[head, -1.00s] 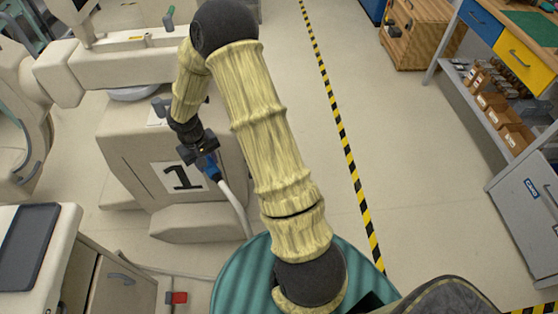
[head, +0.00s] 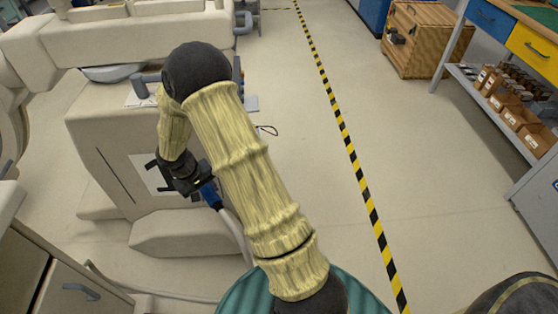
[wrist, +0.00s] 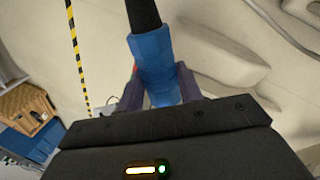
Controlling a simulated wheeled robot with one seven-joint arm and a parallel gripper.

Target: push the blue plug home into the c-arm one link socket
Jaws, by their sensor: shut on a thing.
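My gripper (head: 204,188) is shut on the blue plug (head: 211,196), close to the front of the beige cart (head: 110,140). In the wrist view the blue plug (wrist: 155,62) sits between the two dark fingers (wrist: 158,85), with a black part running up from it. A light grey cable (head: 232,224) hangs from the plug in the head view. I cannot make out the link socket in either view.
Black-and-yellow floor tape (head: 345,135) runs to the right of the cart, with clear floor beside it. A wooden crate (head: 425,40) and a workbench shelf (head: 490,110) stand at the right. A beige cabinet (head: 60,280) is at the lower left.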

